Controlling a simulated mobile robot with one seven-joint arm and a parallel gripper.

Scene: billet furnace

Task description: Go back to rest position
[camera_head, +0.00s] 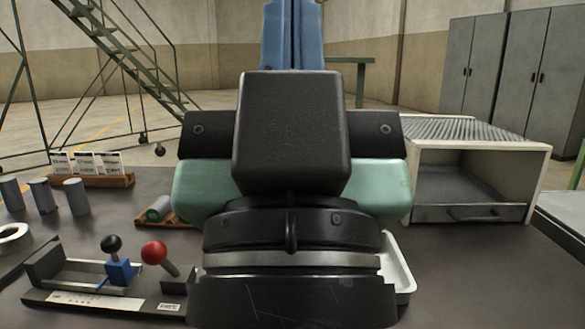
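My gripper (291,140) fills the middle of the head view, seen from behind. A black block sits in front of a wide pale-green housing, with a dark bolted bar across it and a round black flange below. A blue upright part with a dark line down its middle rises behind the block to the top edge. I cannot tell whether it belongs to my gripper. The fingertips cannot be made out, so neither their opening nor anything held shows.
The dark table (110,215) bears a lever panel (115,285), grey cylinders (75,197), a card rack (100,180) and a partly hidden wooden tray with a green-ended cylinder (158,209). A white tray (401,270) is half hidden. A roller-topped metal box (480,185) stands right.

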